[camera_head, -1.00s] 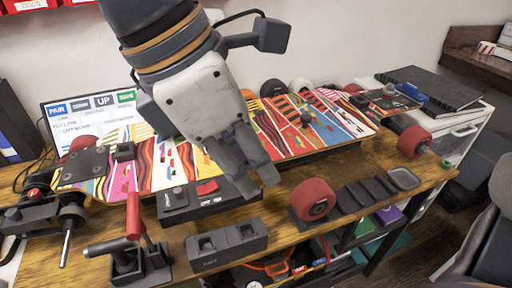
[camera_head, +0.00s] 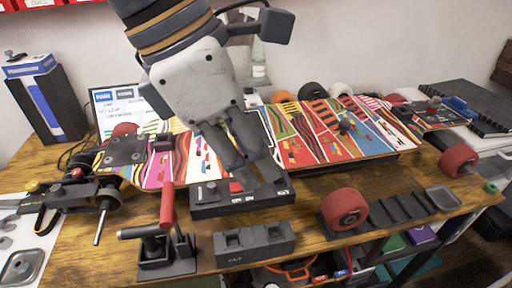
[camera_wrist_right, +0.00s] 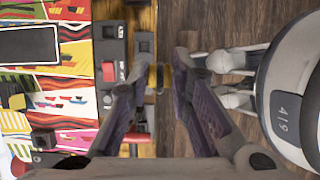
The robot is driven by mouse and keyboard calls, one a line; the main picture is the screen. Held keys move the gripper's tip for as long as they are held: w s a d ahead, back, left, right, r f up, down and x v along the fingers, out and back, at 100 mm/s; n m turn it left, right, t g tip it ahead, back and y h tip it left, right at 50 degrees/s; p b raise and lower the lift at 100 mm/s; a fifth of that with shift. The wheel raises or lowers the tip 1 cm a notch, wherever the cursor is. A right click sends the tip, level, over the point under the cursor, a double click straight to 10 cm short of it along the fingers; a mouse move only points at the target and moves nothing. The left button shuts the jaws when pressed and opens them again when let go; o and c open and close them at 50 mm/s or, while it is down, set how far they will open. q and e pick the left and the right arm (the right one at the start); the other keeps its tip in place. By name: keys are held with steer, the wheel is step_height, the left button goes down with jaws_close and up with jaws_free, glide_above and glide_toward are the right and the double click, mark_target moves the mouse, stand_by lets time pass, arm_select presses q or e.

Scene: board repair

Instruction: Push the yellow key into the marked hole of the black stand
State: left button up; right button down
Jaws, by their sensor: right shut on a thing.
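The black stand (camera_head: 236,258) is a low block near the front edge of the table, with two square holes in its top. A small pale label shows on its front left; I cannot tell which hole is marked. In the right wrist view part of the stand (camera_wrist_right: 144,60) shows just left of the fingers. My right gripper (camera_head: 262,178) is above and behind the stand in the head view. The key is hidden in the head view. My left gripper is not in view.
A black box with a red button (camera_head: 237,208) lies behind the stand. A red-handled clamp (camera_head: 167,210) stands left of it. A red wheel (camera_head: 344,208) and a dark tray (camera_head: 390,212) are on the right. A colourful skateboard deck (camera_head: 330,135) spans the back.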

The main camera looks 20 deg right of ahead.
steer(key=w, duration=0.1)
steer(key=w+a, duration=0.1)
steer(key=w, duration=0.1)
steer(key=w+a, duration=0.1)
steer(key=shift+w+a, duration=0.2)
steer(key=shift+w, duration=0.05)
steer(key=shift+f, duration=0.1)
steer(key=shift+f+b, duration=0.3)
steer(key=shift+f, duration=7.7)
steer(key=shift+f+p, duration=0.3)
steer(key=shift+f, duration=1.35)
steer(key=c, duration=1.4)
jaws_free()
